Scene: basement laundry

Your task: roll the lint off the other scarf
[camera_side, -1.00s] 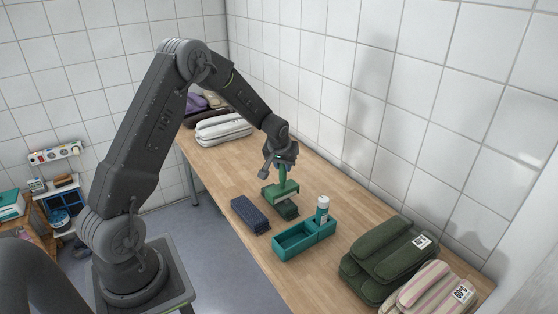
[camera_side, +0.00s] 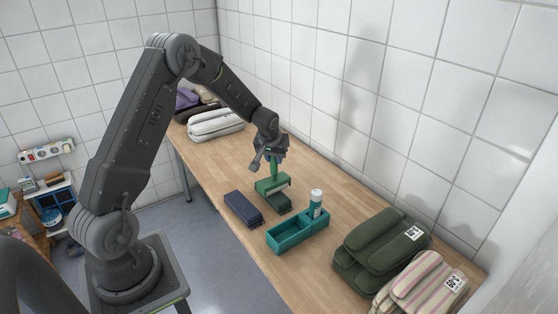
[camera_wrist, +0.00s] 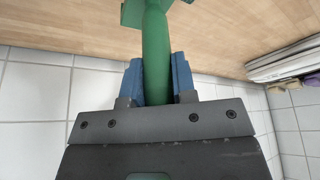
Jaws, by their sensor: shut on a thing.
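My gripper (camera_side: 273,158) is shut on the green handle of the lint roller (camera_side: 271,186), whose head points down. In the wrist view, the blue fingers of my gripper (camera_wrist: 157,82) stand either side of the green handle (camera_wrist: 156,50); only part of the roller head shows at the top edge. A small folded dark green scarf (camera_side: 281,204) lies on the table just under and to the right of the roller head, partly hidden by it. I cannot tell whether they touch. A folded navy scarf (camera_side: 242,208) lies to the left, clear of the roller.
A teal caddy (camera_side: 288,239) with a white-capped bottle (camera_side: 316,204) stands close in front of the green scarf. Bulky green bundles (camera_side: 375,243) and striped ones (camera_side: 420,284) lie at the right. Pale bundles (camera_side: 214,125) lie at the far end. The tiled wall (camera_side: 400,110) runs behind the wooden table (camera_side: 340,185).

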